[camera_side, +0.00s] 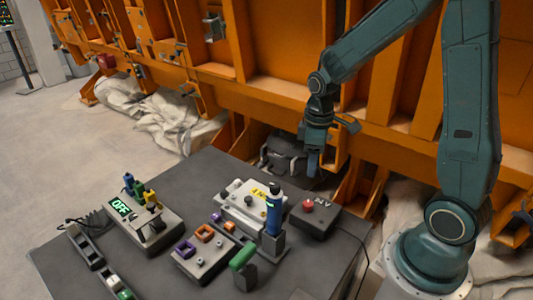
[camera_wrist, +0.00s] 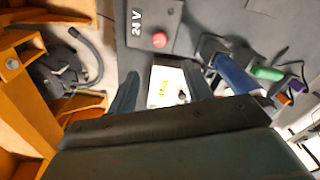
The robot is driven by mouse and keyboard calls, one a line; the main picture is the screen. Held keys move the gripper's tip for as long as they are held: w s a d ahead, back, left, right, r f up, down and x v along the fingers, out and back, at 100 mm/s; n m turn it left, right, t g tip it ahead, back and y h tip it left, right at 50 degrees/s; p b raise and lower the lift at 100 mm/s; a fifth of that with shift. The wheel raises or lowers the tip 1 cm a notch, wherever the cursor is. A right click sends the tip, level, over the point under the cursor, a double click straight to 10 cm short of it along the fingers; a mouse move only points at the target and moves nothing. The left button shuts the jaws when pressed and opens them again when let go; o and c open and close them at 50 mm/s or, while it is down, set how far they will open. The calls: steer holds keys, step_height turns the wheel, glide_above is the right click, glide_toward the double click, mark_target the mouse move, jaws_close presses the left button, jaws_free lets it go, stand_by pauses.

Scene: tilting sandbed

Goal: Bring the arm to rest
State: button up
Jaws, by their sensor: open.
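My gripper (camera_side: 316,158) hangs fingers down from my bent arm, above the back right part of the dark table (camera_side: 315,262). In the wrist view its two fingers (camera_wrist: 160,90) stand apart with nothing between them. A white box with a yellow label (camera_wrist: 165,87) shows in the gap, below the fingers; it also shows in the side view (camera_side: 235,207). My gripper appears clear of everything on the table. My arm is raised, with its elbow out of the top of the side view.
A 24 V box with a red button (camera_side: 308,205) sits at the table's right. A blue cylinder (camera_side: 274,212) stands upright beside the white box. A green-handled item (camera_side: 243,257), a socket box (camera_side: 202,252), an OFF display box (camera_side: 145,220) and a power strip (camera_side: 86,248) are nearby. An orange frame (camera_side: 270,90) rises behind.

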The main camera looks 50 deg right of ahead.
steer(key=s+a+r+m+t, duration=0.2)
steer(key=s+a+r, duration=0.2)
steer(key=s+r, duration=0.3)
steer(key=s+a+r+m+t, duration=0.2)
steer(key=s+a+r+t, duration=0.1)
steer(key=s+r, duration=0.4)
steer(key=shift+a+r+m, duration=0.3)
steer(key=shift+a+r, duration=0.35)
steer(key=shift+r, duration=0.45)
steer(key=o, duration=1.1)
steer(key=shift+w+r, duration=0.2)
steer(key=shift+w, duration=0.05)
steer(key=w+r+g, duration=0.1)
steer(key=w+r, duration=0.2)
steer(key=w, duration=0.4)
steer(key=shift+w+d, duration=0.25)
steer(key=w+d+f+g, duration=0.1)
steer(key=w+f+g, duration=0.1)
steer(key=w, duration=0.9)
steer(key=w+d+f+g, duration=0.1)
steer(key=w+f, duration=0.4)
steer(key=w, duration=0.6)
steer(key=shift+w+d+f+g, duration=0.3)
steer(key=shift+w+d+g, duration=0.05)
steer(key=shift+g, duration=0.25)
